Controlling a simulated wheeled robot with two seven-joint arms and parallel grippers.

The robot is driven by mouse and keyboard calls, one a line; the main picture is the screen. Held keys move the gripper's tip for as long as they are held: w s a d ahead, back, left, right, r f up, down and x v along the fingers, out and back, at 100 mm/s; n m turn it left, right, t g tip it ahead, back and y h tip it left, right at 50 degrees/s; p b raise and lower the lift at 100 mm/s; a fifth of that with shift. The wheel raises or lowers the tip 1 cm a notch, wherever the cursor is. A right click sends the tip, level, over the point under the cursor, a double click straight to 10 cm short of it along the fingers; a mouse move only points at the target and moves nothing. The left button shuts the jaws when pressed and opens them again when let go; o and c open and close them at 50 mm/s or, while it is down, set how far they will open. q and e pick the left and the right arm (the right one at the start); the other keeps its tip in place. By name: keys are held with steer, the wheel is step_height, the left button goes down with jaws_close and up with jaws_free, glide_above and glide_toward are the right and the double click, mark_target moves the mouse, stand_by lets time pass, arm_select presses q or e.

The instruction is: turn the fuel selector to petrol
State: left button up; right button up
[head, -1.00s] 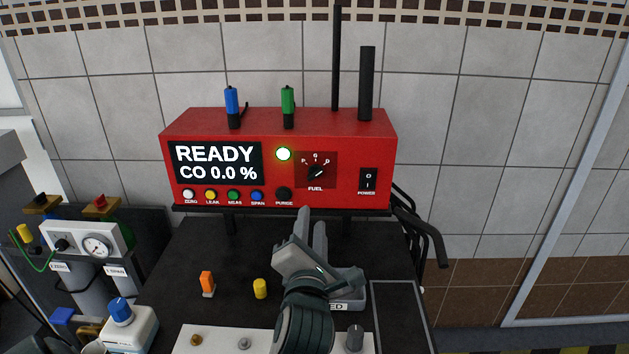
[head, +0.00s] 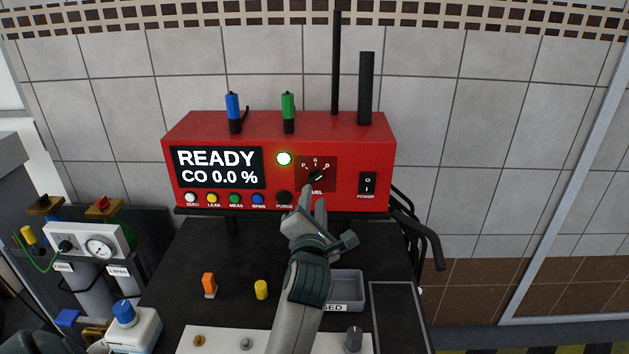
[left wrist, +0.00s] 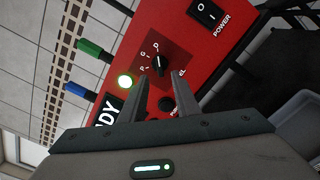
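The fuel selector (head: 316,177) is a small black knob on a dark red panel marked P, G and D, on the front of the red analyser (head: 215,127). Its white pointer leans to the upper right, toward D. In the left wrist view the knob (left wrist: 160,63) shows just beyond the fingertips. My left gripper (head: 314,197) is just below the knob, its two fingers apart with a gap between them and nothing held. The fingers cover part of the FUEL label. I cannot tell whether a finger touches the knob. My right gripper is not in view.
The purge button (head: 284,198) is close left of my fingers, and the power switch (head: 367,184) is to the right. A lit green-white lamp (head: 284,158) is at the upper left. The display (head: 217,168) reads READY, CO 0.0 %. A grey tray (head: 347,287) lies below.

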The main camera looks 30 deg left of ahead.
mark_target(315, 181)
arm_select(q)
steer(key=p+x, duration=0.1)
steer(key=x, duration=0.6)
steer(key=shift+w+p, duration=0.15)
steer(key=shift+p, duration=0.15)
jaws_close()
